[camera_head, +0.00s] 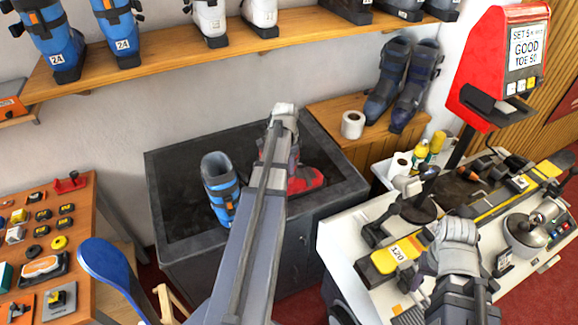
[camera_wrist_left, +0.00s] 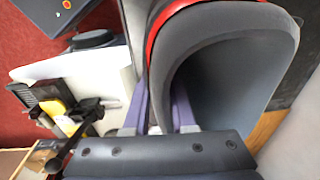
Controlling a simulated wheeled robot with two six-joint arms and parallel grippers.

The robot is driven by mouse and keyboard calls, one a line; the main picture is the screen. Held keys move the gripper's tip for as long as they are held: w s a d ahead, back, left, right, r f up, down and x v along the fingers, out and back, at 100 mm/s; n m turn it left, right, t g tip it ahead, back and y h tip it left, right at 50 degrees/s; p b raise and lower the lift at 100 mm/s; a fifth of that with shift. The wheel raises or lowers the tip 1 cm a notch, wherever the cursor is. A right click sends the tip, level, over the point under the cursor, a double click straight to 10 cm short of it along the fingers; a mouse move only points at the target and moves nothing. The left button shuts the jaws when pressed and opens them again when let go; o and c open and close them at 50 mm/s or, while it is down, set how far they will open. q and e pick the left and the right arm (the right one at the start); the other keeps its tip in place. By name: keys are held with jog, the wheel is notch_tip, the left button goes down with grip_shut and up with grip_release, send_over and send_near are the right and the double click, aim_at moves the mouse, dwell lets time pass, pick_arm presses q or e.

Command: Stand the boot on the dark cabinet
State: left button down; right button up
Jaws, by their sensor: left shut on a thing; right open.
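A boot with a red foot (camera_head: 306,180) and a dark grey shaft is at the dark cabinet (camera_head: 170,205), over the right part of its top. My left gripper (camera_head: 284,142) is shut on the boot's upper part, and my arm hides much of the shaft. In the left wrist view the boot's dark shaft (camera_wrist_left: 235,75) with red trim fills the right, with the purple fingers at its wall. I cannot tell whether the sole touches the cabinet top. My right gripper (camera_head: 455,238) is open above the white bench, its fingertips unclear.
A blue boot (camera_head: 218,182) stands on the cabinet just left of the red one. A wooden box (camera_head: 335,112) behind bears dark boots (camera_head: 388,85) and a paper roll (camera_head: 352,125). A shelf (camera_head: 170,50) of boots runs above. The cabinet's back left is clear.

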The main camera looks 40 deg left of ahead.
pick_arm(q)
jog(key=shift+f, duration=0.15)
jog(key=c, duration=0.7)
grip_release()
jog(key=shift+c, duration=0.2)
jog(key=r+p, duration=0.8)
jog(key=s+r+p, duration=0.1)
jog(key=r+p, duration=0.3)
jog(key=shift+d+r, duration=0.1)
jog(key=shift+r, duration=0.15)
jog(key=shift+f, duration=0.1)
jog(key=s+d, duration=0.4)
jog(key=d, duration=0.9)
jog(key=s+d+n+g, duration=0.1)
jog(key=s+d, duration=0.2)
jog(key=d, duration=1)
jog(key=s+d+n+y, duration=0.1)
jog(key=s+d, duration=0.3)
jog(key=d, duration=1)
jog(key=shift+s, duration=0.35)
